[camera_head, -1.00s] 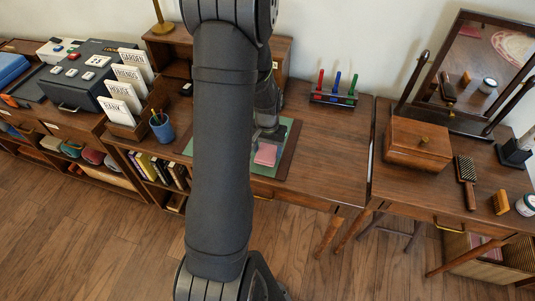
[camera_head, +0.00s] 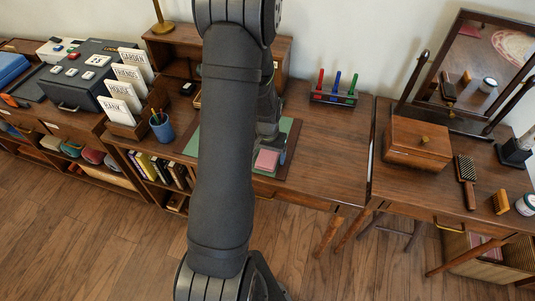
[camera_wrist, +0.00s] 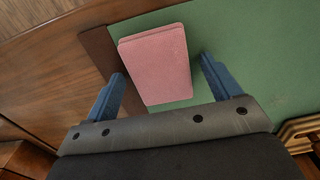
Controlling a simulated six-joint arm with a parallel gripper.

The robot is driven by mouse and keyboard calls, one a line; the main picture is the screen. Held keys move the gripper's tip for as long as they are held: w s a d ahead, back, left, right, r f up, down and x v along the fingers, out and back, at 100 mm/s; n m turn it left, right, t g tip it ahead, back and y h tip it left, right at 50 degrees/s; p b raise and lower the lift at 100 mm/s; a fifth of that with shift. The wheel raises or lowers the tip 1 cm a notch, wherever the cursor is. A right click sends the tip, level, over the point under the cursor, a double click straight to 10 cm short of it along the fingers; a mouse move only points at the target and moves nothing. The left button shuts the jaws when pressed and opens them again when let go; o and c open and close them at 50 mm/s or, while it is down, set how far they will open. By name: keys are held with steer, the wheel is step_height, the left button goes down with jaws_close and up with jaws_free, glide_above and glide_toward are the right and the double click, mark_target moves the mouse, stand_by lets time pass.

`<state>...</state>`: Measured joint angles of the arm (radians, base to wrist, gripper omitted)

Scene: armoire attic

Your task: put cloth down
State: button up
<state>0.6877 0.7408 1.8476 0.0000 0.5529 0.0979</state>
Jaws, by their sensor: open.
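The pink folded cloth (camera_wrist: 156,62) lies on the green desk mat (camera_wrist: 250,55), close to its brown edge strip, in the wrist view. In the head view the cloth (camera_head: 266,160) shows near the front of the desk, just below my gripper. My gripper (camera_wrist: 162,82) is open, with one blue finger on each side of the cloth and a gap between each finger and the cloth. In the head view my gripper (camera_head: 270,140) is partly hidden by my own arm.
A rack of coloured pens (camera_head: 334,88) stands at the back of the desk. A blue pencil cup (camera_head: 162,128) and white word cards (camera_head: 122,94) are to the left. A wooden box (camera_head: 418,144) sits on the right table.

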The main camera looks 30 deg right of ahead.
mark_target(268, 157)
step_height(268, 157, up, 12)
steer(key=shift+r, duration=0.2)
stand_by(0.4)
steer(key=shift+f, duration=0.1)
step_height(268, 157, down, 12)
steer(key=shift+f, duration=0.1)
steer(key=shift+r, duration=1.05)
steer(key=shift+f, duration=0.1)
